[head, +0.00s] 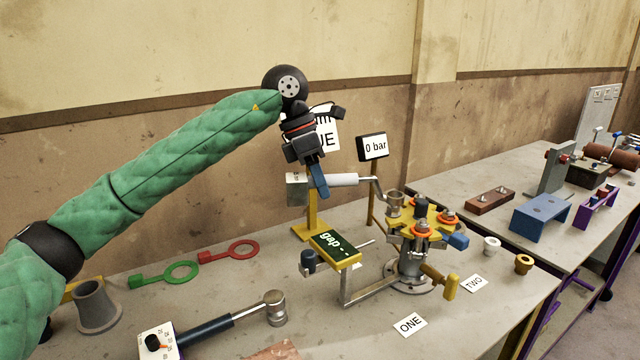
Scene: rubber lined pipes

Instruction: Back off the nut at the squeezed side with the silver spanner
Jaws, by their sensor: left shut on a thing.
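My left gripper (319,182) reaches in from the upper left, its blue fingers shut on the pale handle of the silver spanner (344,180). The spanner lies about level, and its cranked end drops to a grey socket (393,203) at the left edge of the yellow flange (408,240). I cannot tell whether the socket sits on a nut. Nuts with orange rings show on the flange, one at the front (422,229) and one at the right (447,217). A dark panel reading "gap -" (335,248) stands left of the flange. Which side is squeezed is not clear. My right gripper is out of view.
A blue-handled tool (205,331), a green ring tool (165,274) and a red one (230,252) lie at the left. A "0 bar" display (373,147) stands behind. Cards ONE (409,325) and TWO (474,283) lie in front.

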